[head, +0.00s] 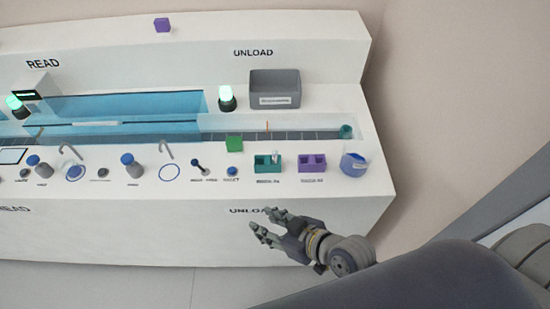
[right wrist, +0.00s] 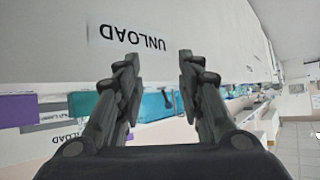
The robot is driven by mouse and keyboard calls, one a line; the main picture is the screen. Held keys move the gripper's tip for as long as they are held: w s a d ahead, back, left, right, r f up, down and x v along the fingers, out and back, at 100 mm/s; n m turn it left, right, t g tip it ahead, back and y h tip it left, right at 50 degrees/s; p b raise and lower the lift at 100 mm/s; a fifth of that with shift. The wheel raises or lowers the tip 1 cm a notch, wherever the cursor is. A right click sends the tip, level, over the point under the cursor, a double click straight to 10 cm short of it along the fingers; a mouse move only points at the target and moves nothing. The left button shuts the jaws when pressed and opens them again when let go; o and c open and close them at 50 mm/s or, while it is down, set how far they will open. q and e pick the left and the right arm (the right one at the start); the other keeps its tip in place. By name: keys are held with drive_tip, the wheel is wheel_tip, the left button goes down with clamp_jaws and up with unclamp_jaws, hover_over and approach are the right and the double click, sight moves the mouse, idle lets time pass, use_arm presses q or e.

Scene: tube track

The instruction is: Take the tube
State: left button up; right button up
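A small pale upright piece that looks like a tube (head: 276,157) stands in the teal rack (head: 262,168) on the bench's front ledge, in the head view. It is too small to make out clearly. My right gripper (head: 261,219) is in front of the bench's front face, below and apart from the teal rack. Its fingers are spread and empty. The right wrist view also shows the open fingers (right wrist: 158,60), with teal and purple shapes beyond them. No tube can be made out there. My left gripper is not in view.
Right of the teal rack are a purple rack (head: 312,166) and a blue container (head: 354,164). Knobs and hooked posts line the ledge to the left. A grey bin (head: 275,90) stands at the back. The floor in front is clear.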

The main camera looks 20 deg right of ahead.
drive_tip(key=w+r+t+y, duration=0.1)
drive_tip(key=w+r+t, duration=0.3)
drive_tip(key=r+t, duration=0.1)
drive_tip(key=m+t+h, duration=0.4)
drive_tip(key=m+h, duration=0.1)
drive_tip(key=h, duration=0.1)
approach(276, 156)
drive_tip(key=w, duration=0.7)
drive_tip(key=w+p, duration=0.1)
drive_tip(key=w, duration=0.3)
drive_tip(key=shift+a, duration=0.4)
clamp_jaws()
